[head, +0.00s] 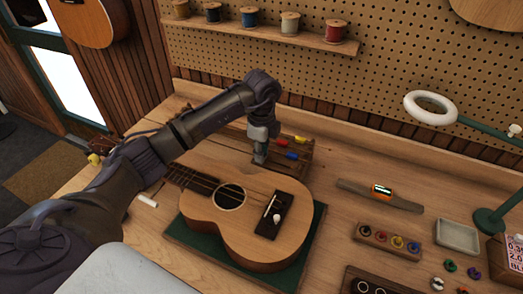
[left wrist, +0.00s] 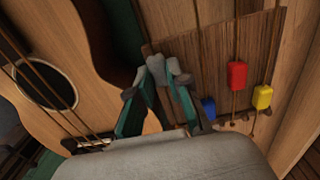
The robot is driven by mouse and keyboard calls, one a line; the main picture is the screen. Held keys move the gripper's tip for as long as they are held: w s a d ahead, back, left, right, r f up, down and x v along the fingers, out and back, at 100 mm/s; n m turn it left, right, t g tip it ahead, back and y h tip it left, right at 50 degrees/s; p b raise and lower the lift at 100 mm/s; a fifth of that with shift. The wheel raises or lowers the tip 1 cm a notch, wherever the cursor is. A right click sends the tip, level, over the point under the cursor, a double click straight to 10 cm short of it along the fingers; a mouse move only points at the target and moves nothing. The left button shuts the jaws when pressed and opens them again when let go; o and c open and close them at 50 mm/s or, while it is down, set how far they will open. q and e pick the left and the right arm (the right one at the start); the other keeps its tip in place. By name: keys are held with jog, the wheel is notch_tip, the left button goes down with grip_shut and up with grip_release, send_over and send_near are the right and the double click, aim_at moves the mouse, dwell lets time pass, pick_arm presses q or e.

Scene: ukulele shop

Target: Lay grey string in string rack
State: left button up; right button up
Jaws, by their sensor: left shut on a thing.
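The string rack (head: 310,147) is a wooden board at the back of the bench, just behind the ukulele; it also shows in the left wrist view (left wrist: 200,48). Strings with yellow (head: 301,140), red (head: 281,141) and blue (head: 292,156) tags lie in it. My left gripper (head: 260,159) points down at the rack's left part. In the left wrist view its fingertips (left wrist: 160,62) are closed together on a small grey piece, seemingly the grey string (left wrist: 150,49). Most of that string is hidden, and I cannot tell whether it touches the rack. My right gripper is not in view.
The ukulele (head: 256,208) lies on a green mat (head: 313,230) directly in front of the rack. A clip tuner (head: 381,192), a peg holder (head: 389,243), a grey tray (head: 458,236) and a green lamp (head: 490,220) stand at the right.

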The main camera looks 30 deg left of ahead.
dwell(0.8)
pick_arm(q)
jog(key=o, duration=1.2)
jog(key=shift+r+p, duration=2.7)
jog(key=shift+r, duration=0.85)
